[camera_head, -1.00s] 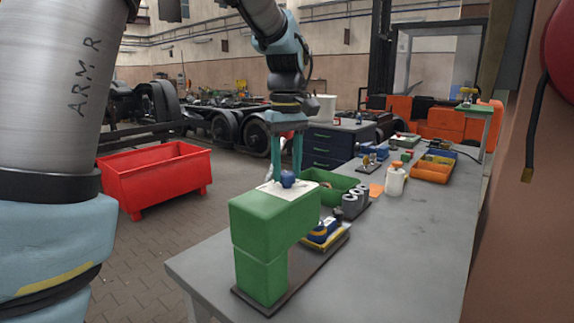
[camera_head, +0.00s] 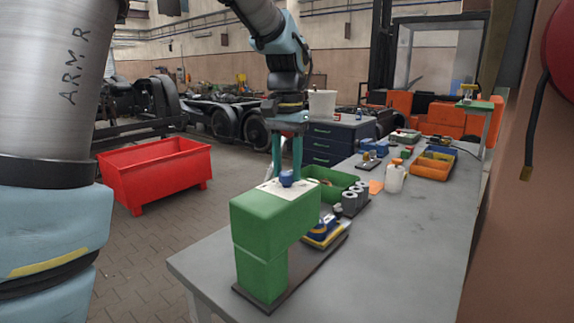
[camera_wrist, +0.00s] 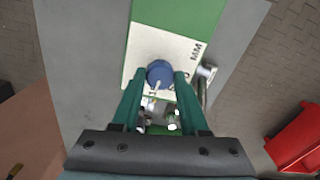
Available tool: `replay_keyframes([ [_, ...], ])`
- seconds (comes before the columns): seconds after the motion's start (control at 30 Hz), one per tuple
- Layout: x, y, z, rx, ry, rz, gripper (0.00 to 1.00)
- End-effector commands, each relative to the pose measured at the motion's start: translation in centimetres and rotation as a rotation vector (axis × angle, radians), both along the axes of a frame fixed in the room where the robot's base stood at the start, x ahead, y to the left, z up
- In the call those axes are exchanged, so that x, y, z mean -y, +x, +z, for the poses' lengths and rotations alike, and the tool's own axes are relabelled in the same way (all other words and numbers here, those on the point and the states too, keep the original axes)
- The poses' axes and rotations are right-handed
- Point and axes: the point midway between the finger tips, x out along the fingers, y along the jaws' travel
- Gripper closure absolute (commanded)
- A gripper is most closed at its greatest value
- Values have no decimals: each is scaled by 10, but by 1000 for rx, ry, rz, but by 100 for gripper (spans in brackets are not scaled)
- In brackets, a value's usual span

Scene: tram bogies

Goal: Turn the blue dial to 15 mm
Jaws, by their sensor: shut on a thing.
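The blue dial (camera_head: 286,178) sits on a white scale plate (camera_head: 268,188) on top of the green machine (camera_head: 272,220). The dial also shows in the wrist view (camera_wrist: 159,73), with a pale pointer mark on its near side. The plate there (camera_wrist: 178,47) carries the letters "MM"; its finer marks are too small to read. My gripper (camera_head: 286,172) points down with its teal fingers on either side of the dial. In the wrist view my gripper (camera_wrist: 157,77) is shut on the dial.
A green bin (camera_head: 330,182), grey cylinders (camera_head: 352,198) and a white bottle (camera_head: 394,178) stand behind the machine on the grey bench (camera_head: 400,245). A blue and yellow item (camera_head: 325,232) lies beneath its overhang. The bench's front right is clear. A red cart (camera_head: 155,175) stands on the floor.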

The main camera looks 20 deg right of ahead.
Motion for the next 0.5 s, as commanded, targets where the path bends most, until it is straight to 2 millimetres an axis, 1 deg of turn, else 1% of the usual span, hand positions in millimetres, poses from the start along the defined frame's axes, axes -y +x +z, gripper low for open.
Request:
replay_keyframes([
  [0.5, 0, 1, 1, 1, -1, -471, 100],
])
